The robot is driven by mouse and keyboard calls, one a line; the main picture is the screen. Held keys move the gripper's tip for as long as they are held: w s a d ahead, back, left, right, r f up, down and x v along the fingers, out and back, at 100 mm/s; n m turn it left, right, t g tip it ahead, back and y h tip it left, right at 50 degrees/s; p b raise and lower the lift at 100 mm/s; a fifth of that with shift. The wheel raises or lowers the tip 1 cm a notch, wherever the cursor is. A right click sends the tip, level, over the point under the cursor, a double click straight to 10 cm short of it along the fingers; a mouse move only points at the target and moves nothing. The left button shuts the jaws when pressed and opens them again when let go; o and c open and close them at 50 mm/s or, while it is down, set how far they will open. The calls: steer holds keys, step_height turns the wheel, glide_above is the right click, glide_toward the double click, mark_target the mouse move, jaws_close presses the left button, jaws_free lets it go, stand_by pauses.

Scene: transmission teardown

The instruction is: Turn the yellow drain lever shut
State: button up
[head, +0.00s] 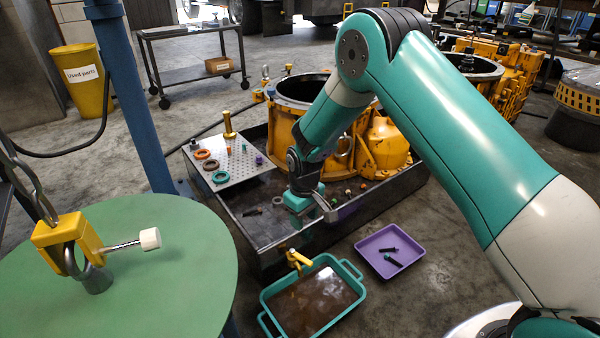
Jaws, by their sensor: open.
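A purple tray (365,246) with dark pieces lies on the floor right of the pan. A perforated plate (240,167) with coloured rings and a yellow transmission housing (285,125) stand on the bench. A green round table (150,290) with a yellow clamp (62,240) fills the left foreground.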

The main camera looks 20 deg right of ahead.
steer(key=s+a+r, duration=0.1)
steer(key=s+r, duration=0.1)
steer(key=r, duration=0.5)
steer(key=s+a+r+y+p, duration=0.1)
steer(key=s+a+r, duration=0.1)
steer(key=r, duration=0.6)
steer(key=shift+s+p, duration=0.3)
steer(key=shift+s, duration=0.4)
